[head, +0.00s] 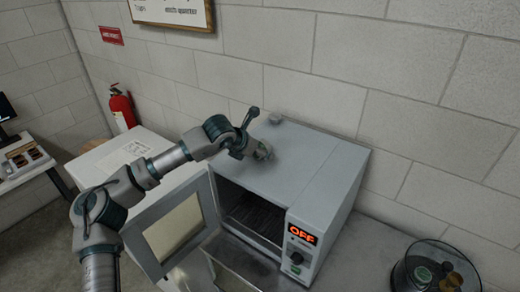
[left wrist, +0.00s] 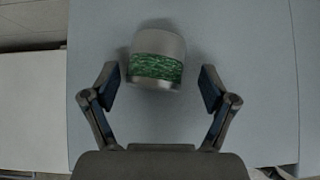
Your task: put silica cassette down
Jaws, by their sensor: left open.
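The silica cassette (left wrist: 157,57), a short silver cylinder with a green granular band, rests on a flat grey surface in the left wrist view. In the head view my left gripper (head: 262,152) is over the oven's top. My right gripper is not in view.
The grey oven (head: 335,180) has its door (head: 180,228) open and a dark rack inside; its display reads OFF (head: 302,235). A round dark glass container (head: 435,270) stands at right. A white table (head: 115,155) and a red extinguisher (head: 122,108) are at left.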

